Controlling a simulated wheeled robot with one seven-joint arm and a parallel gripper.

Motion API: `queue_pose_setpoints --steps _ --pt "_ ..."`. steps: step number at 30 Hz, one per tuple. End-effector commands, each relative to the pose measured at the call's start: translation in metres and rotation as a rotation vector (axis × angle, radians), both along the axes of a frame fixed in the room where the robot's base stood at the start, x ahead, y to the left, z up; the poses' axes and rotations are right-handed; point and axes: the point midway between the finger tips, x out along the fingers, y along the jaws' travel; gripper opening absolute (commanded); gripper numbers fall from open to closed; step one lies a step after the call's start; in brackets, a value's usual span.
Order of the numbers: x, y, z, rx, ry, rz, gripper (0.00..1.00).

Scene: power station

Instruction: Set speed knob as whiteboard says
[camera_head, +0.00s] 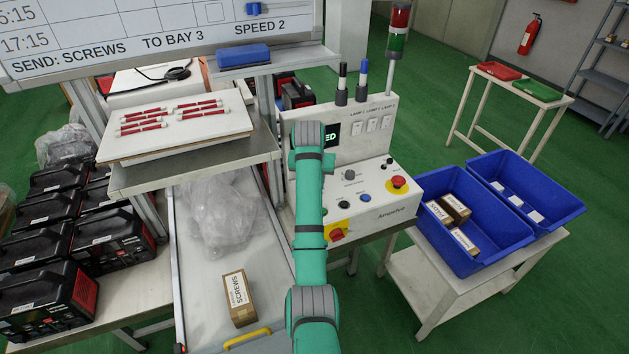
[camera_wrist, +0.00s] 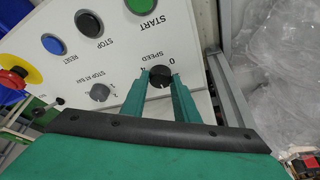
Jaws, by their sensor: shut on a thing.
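The whiteboard (camera_head: 150,35) in the head view reads "SEND: SCREWS TO BAY 3 SPEED 2". The black speed knob (camera_wrist: 159,82) is on the white control panel (camera_head: 385,222), under the word SPEED in the wrist view. The marks 0 and 4 show beside it; other marks are hidden, and I cannot tell where its pointer stands. My gripper (camera_wrist: 160,74) is shut on the speed knob, one green finger on each side. In the head view my arm hides the gripper and this knob.
Near the knob are a grey STOP AT BAY knob (camera_wrist: 99,92), a green START button (camera_wrist: 140,6), a black STOP button (camera_wrist: 88,22) and a blue RESET button (camera_wrist: 52,44). A red button (camera_head: 398,182) is at the right. A SCREWS box (camera_head: 239,298) lies on the conveyor.

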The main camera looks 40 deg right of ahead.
Motion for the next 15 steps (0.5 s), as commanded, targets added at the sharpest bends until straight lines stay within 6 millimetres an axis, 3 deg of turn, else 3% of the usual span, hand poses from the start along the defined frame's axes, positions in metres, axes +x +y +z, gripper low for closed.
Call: queue_pose_setpoints --steps 2,3,4,15 --pt "0.0012 -0.0008 0.0021 -0.003 -0.005 0.000 0.05" --pt "0.0013 -0.0008 0.0021 -0.003 -0.006 0.001 0.37" --pt "0.0012 -0.0007 0.0020 -0.003 -0.006 0.001 0.44" --pt "-0.0004 0.0002 0.0033 -0.001 -0.002 0.001 0.45"
